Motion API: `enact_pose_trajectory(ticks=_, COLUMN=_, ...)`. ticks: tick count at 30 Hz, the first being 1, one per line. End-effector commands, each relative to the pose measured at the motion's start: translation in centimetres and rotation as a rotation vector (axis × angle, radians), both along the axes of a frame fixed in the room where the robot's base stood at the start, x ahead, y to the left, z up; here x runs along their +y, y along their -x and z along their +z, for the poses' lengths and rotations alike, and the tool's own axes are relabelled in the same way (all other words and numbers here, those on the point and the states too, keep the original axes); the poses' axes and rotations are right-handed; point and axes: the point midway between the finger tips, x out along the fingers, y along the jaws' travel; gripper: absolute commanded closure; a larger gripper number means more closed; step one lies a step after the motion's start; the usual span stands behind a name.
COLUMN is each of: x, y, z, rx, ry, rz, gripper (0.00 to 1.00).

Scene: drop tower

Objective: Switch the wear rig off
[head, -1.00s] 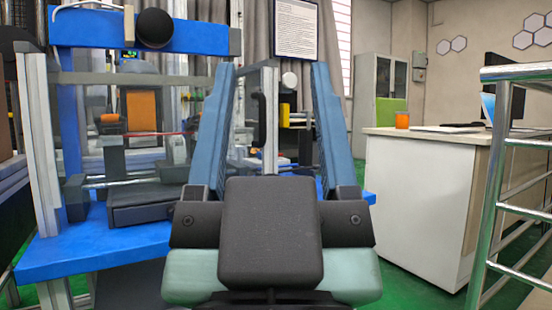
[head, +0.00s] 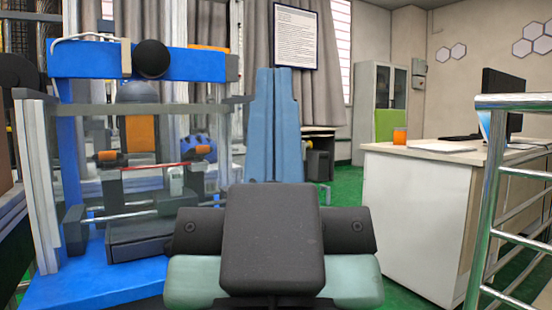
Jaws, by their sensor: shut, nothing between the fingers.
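The wear rig (head: 150,62) stands at the left, with a blue frame, a dark round knob-like part (head: 151,58) on its top beam and clear panels around its inside. Inside it are orange and dark parts and a thin red line. It rests on a blue base (head: 85,285). I cannot make out which part is its switch. My gripper (head: 273,72) is in the middle, its two blue fingers pressed together and pointing up in the picture, with nothing held. It appears just right of the rig and hides what lies behind it; I cannot tell the distance.
A white desk (head: 415,225) with an orange cup (head: 400,137), papers and a monitor (head: 503,100) stands at the right. A metal railing (head: 487,200) is at the right front. Green floor (head: 342,190) shows between rig and desk. A cabinet (head: 378,100) stands at the back.

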Motion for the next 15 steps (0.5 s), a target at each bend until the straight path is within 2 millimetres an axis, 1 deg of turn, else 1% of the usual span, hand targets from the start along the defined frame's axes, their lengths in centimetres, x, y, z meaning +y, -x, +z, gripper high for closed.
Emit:
enact_pose_trajectory(ticks=1, x=0.0, y=0.0, z=3.6, rx=-0.001, ry=-0.001, rz=0.001, gripper=1.00)
enact_pose_trajectory(ticks=6, x=0.0, y=0.0, z=9.4, rx=-0.001, ry=-0.001, rz=0.001, gripper=1.00)
enact_pose_trajectory(ticks=14, x=0.0, y=0.0, z=18.0, rx=0.000, ry=-0.001, rz=0.003, gripper=1.00)
enact_pose_trajectory(ticks=15, x=0.0, y=0.0, z=19.3, rx=0.000, ry=-0.001, rz=0.003, gripper=1.00)
